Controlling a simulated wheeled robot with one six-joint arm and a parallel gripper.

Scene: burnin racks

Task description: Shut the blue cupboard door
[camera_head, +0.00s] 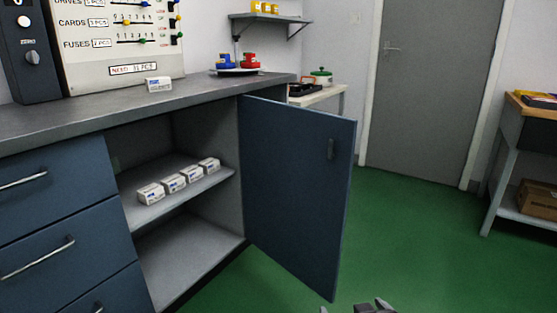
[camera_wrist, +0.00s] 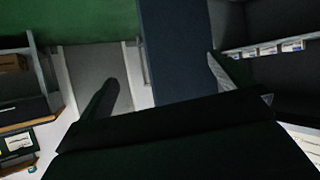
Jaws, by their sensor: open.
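Inside the open cupboard, a shelf (camera_head: 190,192) bears several small white boxes (camera_head: 174,182). My gripper (camera_head: 372,306) shows only at the bottom edge of the head view, low and to the right of the door. In the wrist view my gripper (camera_wrist: 165,88) is open, its two fingers apart. The blue door (camera_wrist: 178,50) shows beyond and between the fingers there. I cannot tell whether a finger touches it.
Blue drawers (camera_head: 60,245) are left of the cupboard under a grey worktop (camera_head: 130,102). Green floor (camera_head: 420,235) is clear right of the door. A grey room door (camera_head: 430,85) stands behind, and a bench (camera_head: 508,140) with a carton (camera_head: 537,199) is at far right.

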